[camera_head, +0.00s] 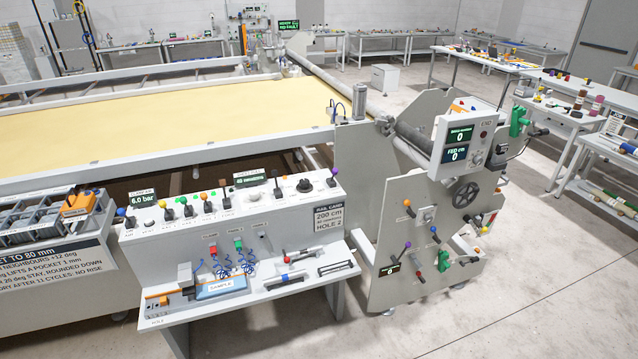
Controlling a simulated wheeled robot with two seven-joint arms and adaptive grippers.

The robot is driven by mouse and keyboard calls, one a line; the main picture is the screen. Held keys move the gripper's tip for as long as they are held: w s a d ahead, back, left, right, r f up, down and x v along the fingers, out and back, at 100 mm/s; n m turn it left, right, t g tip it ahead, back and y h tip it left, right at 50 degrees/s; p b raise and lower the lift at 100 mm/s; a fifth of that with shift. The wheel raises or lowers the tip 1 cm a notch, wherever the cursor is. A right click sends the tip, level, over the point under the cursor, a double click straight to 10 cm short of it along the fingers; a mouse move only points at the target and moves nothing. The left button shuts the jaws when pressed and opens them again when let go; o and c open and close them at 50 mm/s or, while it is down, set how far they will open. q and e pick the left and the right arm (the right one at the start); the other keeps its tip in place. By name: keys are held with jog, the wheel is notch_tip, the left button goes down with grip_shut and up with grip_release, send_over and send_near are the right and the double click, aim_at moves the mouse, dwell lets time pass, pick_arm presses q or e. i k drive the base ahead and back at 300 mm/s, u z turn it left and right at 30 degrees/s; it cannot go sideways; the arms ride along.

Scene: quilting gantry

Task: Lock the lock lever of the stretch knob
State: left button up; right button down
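Neither of my grippers is in view. A grey console (262,222) stands in the middle, with a row of levers with coloured tips and a large black round knob (304,186) near its right end. A side panel (388,296) on the right carries several more levers and a dark handwheel (465,192). The labels by these controls are too small to read, so I cannot tell which is the stretch knob or its lock lever.
A display box (466,143) showing zeros sits above the side panel. A yellow quilting bed (150,118) lies behind the console. A low shelf (250,297) with a sample and tools juts out in front. Grey floor (530,290) at the right front is clear.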

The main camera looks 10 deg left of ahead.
aim_at(274, 173)
jog(key=z, duration=0.3)
jog(key=k, duration=0.4)
jog(key=u, duration=1.1)
jog(key=i, duration=1.45)
jog(key=u, duration=0.3)
jog(key=k, duration=0.6)
jog(key=u, duration=1.2)
jog(key=i, duration=1.55)
jog(key=z, duration=0.7)
